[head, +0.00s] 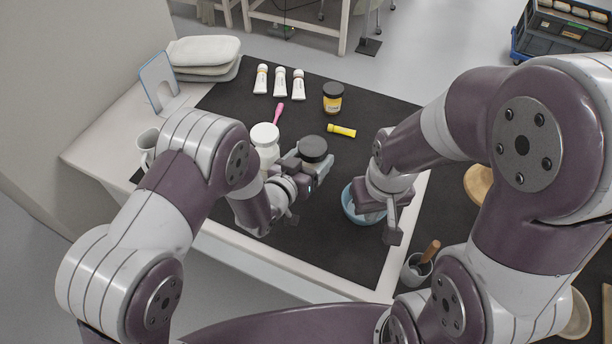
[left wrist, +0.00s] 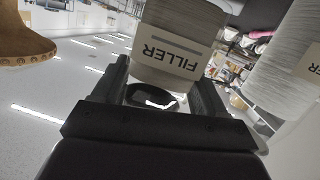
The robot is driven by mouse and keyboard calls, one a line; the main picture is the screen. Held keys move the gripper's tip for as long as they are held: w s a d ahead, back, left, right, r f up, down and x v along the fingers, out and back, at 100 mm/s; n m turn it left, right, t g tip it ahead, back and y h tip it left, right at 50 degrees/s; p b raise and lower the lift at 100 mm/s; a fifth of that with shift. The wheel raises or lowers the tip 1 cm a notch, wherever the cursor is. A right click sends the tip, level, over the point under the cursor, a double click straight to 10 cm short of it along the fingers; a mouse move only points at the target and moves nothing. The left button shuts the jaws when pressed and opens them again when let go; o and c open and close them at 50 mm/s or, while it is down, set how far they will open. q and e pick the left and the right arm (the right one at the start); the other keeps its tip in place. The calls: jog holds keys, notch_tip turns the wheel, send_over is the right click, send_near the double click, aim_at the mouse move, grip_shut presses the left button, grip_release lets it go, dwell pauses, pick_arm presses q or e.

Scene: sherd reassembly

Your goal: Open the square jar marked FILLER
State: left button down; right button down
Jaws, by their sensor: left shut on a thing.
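The FILLER jar (left wrist: 178,48) is pale with a label that reads upside down in the left wrist view. It sits between the two fingers of my left gripper (left wrist: 160,92), which is shut on it. A dark round lid (head: 313,148) shows on top of it in the head view; the gripper (head: 303,176) hides most of the jar body there. My right gripper (head: 398,215) is over the light blue bowl (head: 349,206), apart from the jar; its finger gap is unclear.
A white-lidded jar (head: 264,134) stands close left of the held jar. A yellow tube (head: 341,131), a brown jar (head: 333,98) and several white tubes (head: 280,81) lie or stand farther back. A cup with a wooden-handled tool (head: 417,268) is at the front right. The back right mat is clear.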

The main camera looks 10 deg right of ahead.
pick_arm(q)
jog(key=shift+w+a+f, duration=0.25)
jog(key=shift+w, duration=0.1)
notch_tip(320, 180, down, 4)
jog(key=b, duration=0.3)
jog(key=shift+r, duration=0.1)
jog(key=shift+c, duration=0.2)
grip_release()
jog(key=shift+f, duration=0.2)
jog(key=shift+s+r, duration=0.1)
jog(key=shift+r, duration=0.25)
jog(key=v, duration=1.2)
jog(key=shift+f, duration=0.2)
